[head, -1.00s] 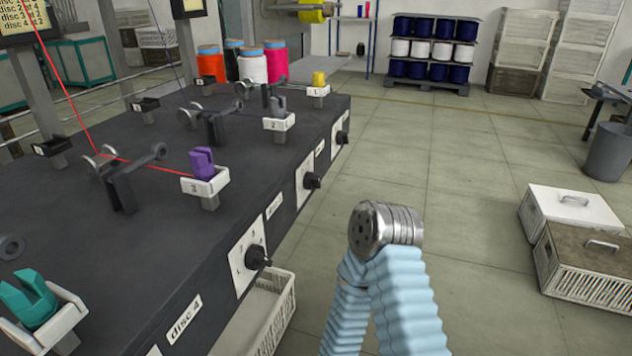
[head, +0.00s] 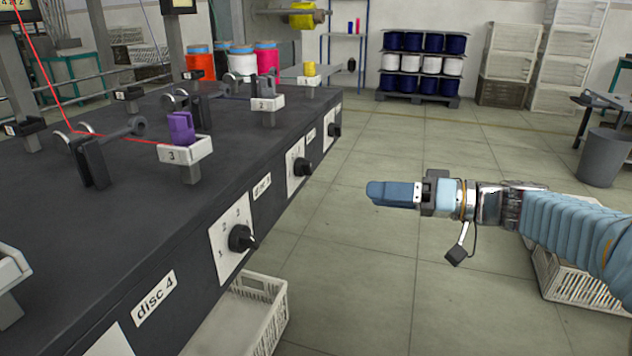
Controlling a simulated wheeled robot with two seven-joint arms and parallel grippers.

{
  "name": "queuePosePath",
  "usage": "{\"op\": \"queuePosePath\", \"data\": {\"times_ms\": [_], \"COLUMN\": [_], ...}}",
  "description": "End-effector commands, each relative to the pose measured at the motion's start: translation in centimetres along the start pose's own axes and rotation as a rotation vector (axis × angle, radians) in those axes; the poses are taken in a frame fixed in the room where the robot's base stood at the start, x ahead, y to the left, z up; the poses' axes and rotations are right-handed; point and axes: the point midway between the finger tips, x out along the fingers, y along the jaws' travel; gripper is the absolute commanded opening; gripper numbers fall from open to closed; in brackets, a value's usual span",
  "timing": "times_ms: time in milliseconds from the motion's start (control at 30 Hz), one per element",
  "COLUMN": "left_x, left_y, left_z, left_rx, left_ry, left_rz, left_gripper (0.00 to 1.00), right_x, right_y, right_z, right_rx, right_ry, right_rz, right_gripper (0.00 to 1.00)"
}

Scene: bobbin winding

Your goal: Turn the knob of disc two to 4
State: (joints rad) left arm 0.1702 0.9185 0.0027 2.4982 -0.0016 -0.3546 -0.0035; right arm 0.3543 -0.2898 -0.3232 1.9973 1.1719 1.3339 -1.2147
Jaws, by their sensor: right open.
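The black disc two knob (head: 302,167) sits on a white dial plate in the front face of the dark machine (head: 170,255). It is the second knob from the far end; its dial marks are too small to read. My right gripper (head: 385,193) is in the air over the floor, to the right of this knob and apart from it. Its blue fingers point left toward the machine, seen side-on, and it is open and empty. My left gripper is not in view.
The nearer disc three knob (head: 242,238) and the farther disc one knob (head: 334,130) stick out from the same face. A purple piece (head: 182,128) sits in holder 3. A white crate (head: 250,320) stands below the machine edge. The floor between is clear.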

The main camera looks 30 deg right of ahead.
Motion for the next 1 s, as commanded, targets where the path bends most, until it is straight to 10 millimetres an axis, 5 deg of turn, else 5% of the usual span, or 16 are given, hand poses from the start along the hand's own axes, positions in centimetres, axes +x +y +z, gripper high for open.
{"op": "queuePosePath", "data": {"times_ms": [100,233,700,1000], "left_x": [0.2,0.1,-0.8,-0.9], "left_y": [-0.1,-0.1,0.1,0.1], "left_z": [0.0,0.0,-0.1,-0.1], "left_rx": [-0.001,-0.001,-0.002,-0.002], "left_ry": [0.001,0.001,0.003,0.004], "left_rz": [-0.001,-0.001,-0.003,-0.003], "left_gripper": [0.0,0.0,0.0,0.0], "right_x": [-1.9,-1.2,8.8,11.6], "right_y": [-2.7,-3.3,-3.9,-4.0], "right_z": [-1.4,-1.8,-2.3,-2.5], "right_rx": [-0.089,-0.105,-0.098,-0.099], "right_ry": [0.062,0.071,0.066,0.068], "right_rz": [-0.054,-0.069,-0.067,-0.063], "right_gripper": [0.61,0.61,0.61,0.61]}}
